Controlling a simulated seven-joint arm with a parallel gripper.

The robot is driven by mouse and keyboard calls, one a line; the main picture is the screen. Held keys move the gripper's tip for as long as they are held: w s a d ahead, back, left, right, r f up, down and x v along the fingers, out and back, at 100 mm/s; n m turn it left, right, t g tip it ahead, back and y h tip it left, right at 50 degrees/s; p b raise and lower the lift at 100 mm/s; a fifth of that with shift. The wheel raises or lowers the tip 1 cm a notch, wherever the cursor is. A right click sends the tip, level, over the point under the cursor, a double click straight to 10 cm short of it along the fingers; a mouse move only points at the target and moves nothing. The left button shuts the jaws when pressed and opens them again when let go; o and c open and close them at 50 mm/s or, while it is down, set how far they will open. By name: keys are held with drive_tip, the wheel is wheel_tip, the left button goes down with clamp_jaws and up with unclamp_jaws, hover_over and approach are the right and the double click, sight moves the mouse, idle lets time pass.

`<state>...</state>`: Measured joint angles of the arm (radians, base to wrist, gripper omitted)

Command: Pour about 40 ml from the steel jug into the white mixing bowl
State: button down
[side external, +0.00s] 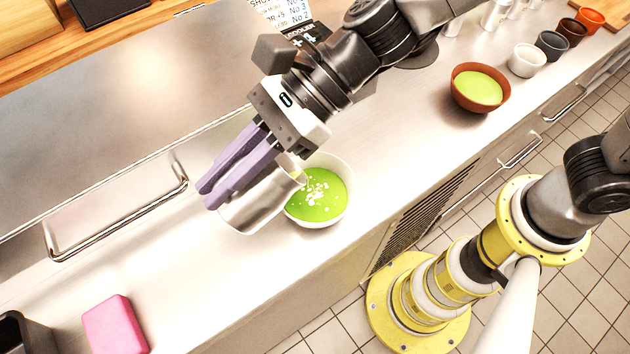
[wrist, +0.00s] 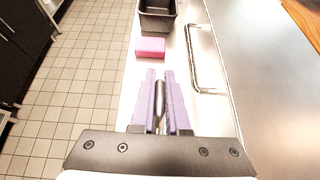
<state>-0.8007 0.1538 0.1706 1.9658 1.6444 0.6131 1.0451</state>
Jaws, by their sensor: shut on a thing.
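The steel jug (side external: 256,208) is tilted steeply in the side external view, its mouth toward the right, over the left rim of the white mixing bowl (side external: 344,213). The bowl stands on the steel counter and holds green liquid with pale bits on top. My gripper (side external: 210,195) has long purple fingers shut on the jug. In the wrist view the fingers (wrist: 160,88) show with a thin grey strip between them, and most of the jug is hidden. I cannot make out a stream between jug and bowl.
A terracotta bowl (side external: 482,88) of green liquid stands to the right, near several small cups. A pink sponge-like block (side external: 115,326) and a dark container (wrist: 158,20) lie at the other end. The counter between is clear.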

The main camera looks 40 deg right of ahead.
drive_tip(key=shift+a+h, duration=0.25)
drive_tip(key=shift+h, duration=0.05)
drive_tip(key=shift+s+a+r+h, duration=0.15)
drive_tip(key=shift+a+h, duration=0.15)
drive_tip(key=shift+h, duration=0.6)
drive_tip(key=shift+a+f+h, duration=0.35)
drive_tip(key=shift+f+h, duration=0.3)
drive_tip(key=shift+h, duration=0.15)
drive_tip(key=shift+s, duration=0.1)
wheel_tip(320, 180, down, 6)
drive_tip(key=a+h, duration=0.3)
drive_tip(key=h, duration=0.5)
drive_tip(key=shift+w+r, duration=0.25)
drive_tip(key=shift+w, duration=0.15)
